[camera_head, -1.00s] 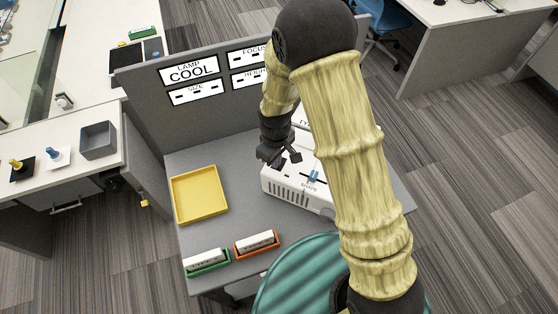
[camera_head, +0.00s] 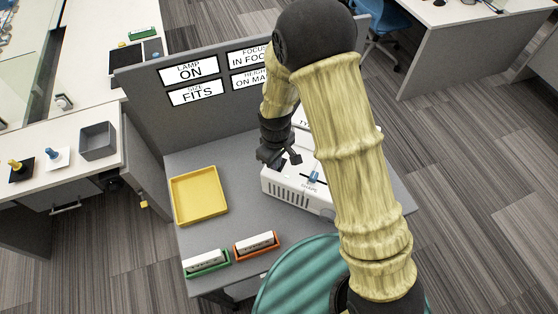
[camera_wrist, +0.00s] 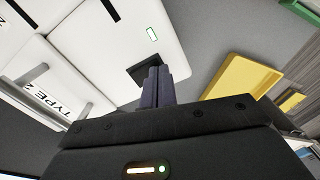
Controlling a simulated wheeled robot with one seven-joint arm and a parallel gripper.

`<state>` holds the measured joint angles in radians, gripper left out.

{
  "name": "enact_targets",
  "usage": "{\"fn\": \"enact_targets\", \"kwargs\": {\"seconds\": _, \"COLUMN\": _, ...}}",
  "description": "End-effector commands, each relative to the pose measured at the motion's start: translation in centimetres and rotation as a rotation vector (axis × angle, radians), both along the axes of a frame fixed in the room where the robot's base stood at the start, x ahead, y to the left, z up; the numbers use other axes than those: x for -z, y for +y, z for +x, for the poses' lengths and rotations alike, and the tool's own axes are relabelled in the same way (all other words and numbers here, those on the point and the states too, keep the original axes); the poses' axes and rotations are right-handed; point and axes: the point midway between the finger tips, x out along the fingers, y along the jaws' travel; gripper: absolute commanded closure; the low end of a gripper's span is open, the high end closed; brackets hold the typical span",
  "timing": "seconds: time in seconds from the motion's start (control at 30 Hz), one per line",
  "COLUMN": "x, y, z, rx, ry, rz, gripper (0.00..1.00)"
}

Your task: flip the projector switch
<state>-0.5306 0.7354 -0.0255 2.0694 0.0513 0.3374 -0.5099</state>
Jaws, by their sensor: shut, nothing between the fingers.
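The white projector (camera_head: 285,183) stands on the grey desk, partly hidden behind my arm. It carries a blue knob (camera_head: 314,177) in a slot marked SHAPE and a dark switch (camera_head: 279,166) near its left end. My gripper (camera_head: 270,158) is over that left end. In the wrist view my shut fingers (camera_wrist: 157,85) meet the dark switch area (camera_wrist: 144,70) on the white casing (camera_wrist: 110,50), with nothing between them. The fingers hide part of the switch. A small green-lit window (camera_wrist: 152,34) shows beside it. The sign (camera_head: 188,71) reads LAMP ON.
A yellow tray (camera_head: 199,194) lies left of the projector. A green holder (camera_head: 207,264) and an orange holder (camera_head: 256,246) sit at the desk's front. A grey partition (camera_head: 145,115) with several signs stands behind. Desk between tray and projector is clear.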

Motion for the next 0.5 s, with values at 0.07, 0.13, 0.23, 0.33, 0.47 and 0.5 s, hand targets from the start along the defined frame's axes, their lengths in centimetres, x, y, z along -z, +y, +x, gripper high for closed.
{"fn": "enact_targets", "kwargs": {"seconds": 0.07, "x": -0.8, "y": 0.0, "z": 0.0, "rx": 0.0, "ry": -0.001, "rz": 0.001, "gripper": 1.0}}
{"fn": "enact_targets", "kwargs": {"seconds": 0.13, "x": -1.3, "y": 0.0, "z": 0.0, "rx": 0.0, "ry": 0.0, "rz": 0.0, "gripper": 1.0}}
{"fn": "enact_targets", "kwargs": {"seconds": 0.23, "x": -1.9, "y": 0.0, "z": 0.0, "rx": 0.0, "ry": 0.0, "rz": 0.0, "gripper": 1.0}}
{"fn": "enact_targets", "kwargs": {"seconds": 0.33, "x": -2.6, "y": 0.0, "z": 0.0, "rx": 0.0, "ry": 0.0, "rz": 0.0, "gripper": 1.0}}
{"fn": "enact_targets", "kwargs": {"seconds": 0.47, "x": -3.4, "y": 0.0, "z": 0.0, "rx": -0.001, "ry": 0.0, "rz": 0.0, "gripper": 1.0}}
{"fn": "enact_targets", "kwargs": {"seconds": 0.5, "x": -3.7, "y": 0.0, "z": 0.0, "rx": -0.001, "ry": 0.0, "rz": 0.0, "gripper": 1.0}}
